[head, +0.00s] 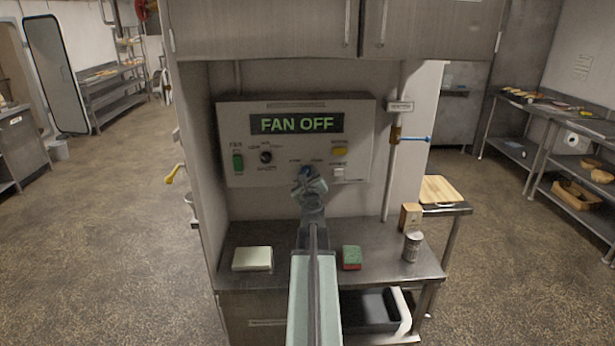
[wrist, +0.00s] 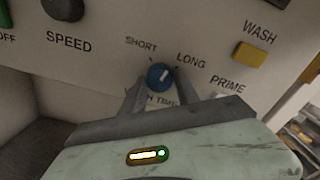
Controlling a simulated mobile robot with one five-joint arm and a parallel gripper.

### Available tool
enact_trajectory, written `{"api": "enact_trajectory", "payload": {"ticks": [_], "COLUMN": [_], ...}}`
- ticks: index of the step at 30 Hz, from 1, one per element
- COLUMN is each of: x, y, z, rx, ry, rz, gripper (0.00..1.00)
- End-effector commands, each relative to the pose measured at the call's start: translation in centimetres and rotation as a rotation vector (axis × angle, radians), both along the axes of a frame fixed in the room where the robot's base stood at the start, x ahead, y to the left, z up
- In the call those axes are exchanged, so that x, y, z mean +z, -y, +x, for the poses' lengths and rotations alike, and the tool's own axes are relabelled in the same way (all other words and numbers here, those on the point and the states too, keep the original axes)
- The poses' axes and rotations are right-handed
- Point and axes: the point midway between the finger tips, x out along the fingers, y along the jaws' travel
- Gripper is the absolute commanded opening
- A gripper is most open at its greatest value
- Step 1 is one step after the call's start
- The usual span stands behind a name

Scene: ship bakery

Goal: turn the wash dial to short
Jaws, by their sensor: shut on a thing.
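The wash dial (wrist: 160,76) is a small round blue knob on the control panel (head: 225,120). Its pale pointer line leans up and to the right, towards the LONG label. SHORT is printed at its upper left, and the label below is partly hidden by my gripper. My gripper (wrist: 161,84) has one finger on each side of the dial and is shut on it. In the head view, the dial (head: 304,171) shows as a bit of blue just above my gripper (head: 307,178), which hides the rest.
The panel display (head: 296,123) reads FAN OFF. A speed knob (head: 266,157), green switch (head: 238,162) and yellow wash button (wrist: 248,54) are nearby. Below, the steel counter (head: 310,272) holds a pale block (head: 252,258), a sponge (head: 351,257) and a can (head: 412,246).

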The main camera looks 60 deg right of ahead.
Motion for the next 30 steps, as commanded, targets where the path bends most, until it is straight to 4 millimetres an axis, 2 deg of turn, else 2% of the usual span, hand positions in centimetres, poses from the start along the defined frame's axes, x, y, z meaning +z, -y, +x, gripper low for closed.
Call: {"api": "enact_trajectory", "payload": {"ticks": [21,30], "x": [0.17,0.2], "y": [0.09,0.11], "z": [-0.04,-0.07], "rx": [0.002,0.002], "ry": [-0.547,-0.727], "rz": [-0.392,-0.522], "gripper": [0.0,0.0]}}
